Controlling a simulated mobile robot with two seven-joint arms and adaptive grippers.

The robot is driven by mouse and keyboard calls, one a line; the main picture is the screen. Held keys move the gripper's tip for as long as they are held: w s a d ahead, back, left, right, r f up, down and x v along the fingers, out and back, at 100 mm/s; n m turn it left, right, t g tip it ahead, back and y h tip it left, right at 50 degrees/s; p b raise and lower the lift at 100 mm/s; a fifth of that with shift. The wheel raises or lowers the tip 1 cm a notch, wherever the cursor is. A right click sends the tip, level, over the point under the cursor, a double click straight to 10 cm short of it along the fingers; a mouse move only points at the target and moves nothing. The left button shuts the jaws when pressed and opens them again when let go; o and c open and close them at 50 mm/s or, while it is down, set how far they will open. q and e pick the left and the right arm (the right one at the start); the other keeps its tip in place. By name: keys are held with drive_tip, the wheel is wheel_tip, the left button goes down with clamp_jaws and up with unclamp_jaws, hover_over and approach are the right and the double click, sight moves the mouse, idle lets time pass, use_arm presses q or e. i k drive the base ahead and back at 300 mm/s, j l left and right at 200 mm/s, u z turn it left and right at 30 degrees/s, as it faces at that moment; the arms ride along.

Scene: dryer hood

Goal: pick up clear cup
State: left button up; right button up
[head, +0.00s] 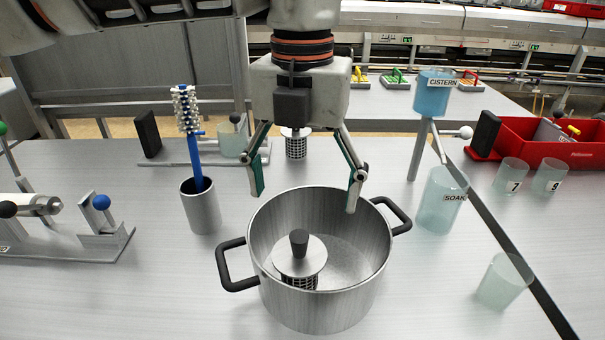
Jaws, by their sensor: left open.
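A clear, unlabelled cup (505,281) stands on the table at the lower right, apart from everything else. Two smaller clear cups, marked 7 (510,176) and 9 (549,176), stand at the right near the red bin. A larger clear cup marked SOAK (440,203) stands right of the pot. My left gripper (305,198) is open and points down over the far side of the steel pot (318,310), with nothing between its fingers. It is well left of the unlabelled cup. My right gripper is not in view.
The pot has black side handles and holds a lidded strainer (300,258). A blue CISTERN cup (432,98) sits on a stand. A brush holder (200,208) stands left, a red bin (540,140) right. Table around the unlabelled cup is clear.

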sight(507, 276)
drive_tip(key=k, duration=1)
